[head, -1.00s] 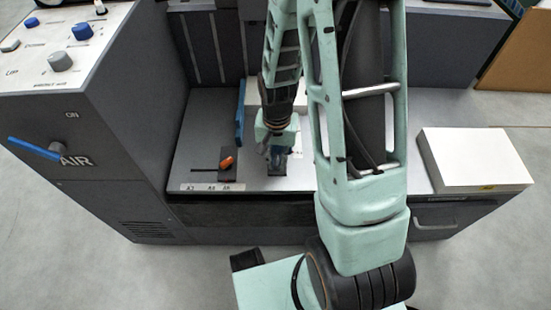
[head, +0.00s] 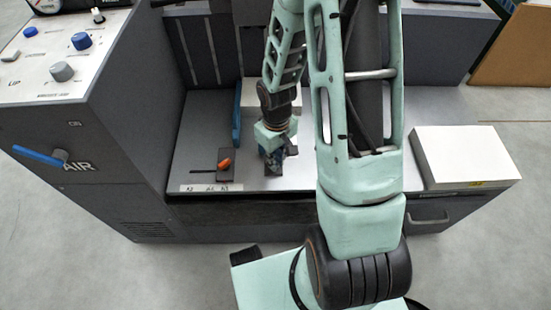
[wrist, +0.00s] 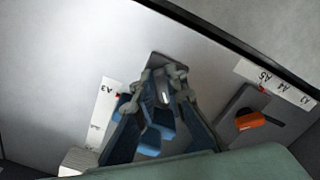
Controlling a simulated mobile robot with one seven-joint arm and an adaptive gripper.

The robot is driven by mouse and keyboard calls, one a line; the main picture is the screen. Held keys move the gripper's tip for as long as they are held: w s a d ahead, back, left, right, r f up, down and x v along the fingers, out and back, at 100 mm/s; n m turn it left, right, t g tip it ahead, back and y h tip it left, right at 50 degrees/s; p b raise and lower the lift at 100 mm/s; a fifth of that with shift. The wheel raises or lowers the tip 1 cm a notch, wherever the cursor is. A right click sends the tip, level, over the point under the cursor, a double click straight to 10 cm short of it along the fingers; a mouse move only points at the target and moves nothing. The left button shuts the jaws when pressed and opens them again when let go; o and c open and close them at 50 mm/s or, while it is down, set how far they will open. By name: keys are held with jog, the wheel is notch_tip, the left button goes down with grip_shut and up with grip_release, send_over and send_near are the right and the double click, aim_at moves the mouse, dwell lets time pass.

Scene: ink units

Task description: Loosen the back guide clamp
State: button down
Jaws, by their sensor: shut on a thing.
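My gripper (head: 272,160) points down onto a small dark clamp base on the grey table (head: 330,178). In the wrist view my gripper (wrist: 160,92) has its fingers closed together over the dark clamp base (wrist: 164,61), which I take as the back guide clamp. The clamp's lever is hidden between the fingers. A second clamp with an orange lever (head: 225,164) sits to the left on its own dark base. Its orange lever also shows at the right of the wrist view (wrist: 251,121). An upright blue guide plate (head: 237,112) stands behind it.
A white paper stack (head: 465,158) lies on the right of the table. A control cabinet (head: 90,150) with knobs and a blue lever (head: 38,155) rises at the left. A size scale (head: 211,188) runs along the front edge; another scale marked A3 (wrist: 103,108) shows in the wrist view.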

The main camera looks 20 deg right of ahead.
jog(key=shift+n, duration=0.6)
jog(key=c, duration=2)
grip_release()
jog(key=shift+o, duration=0.2)
notch_tip(320, 180, up, 12)
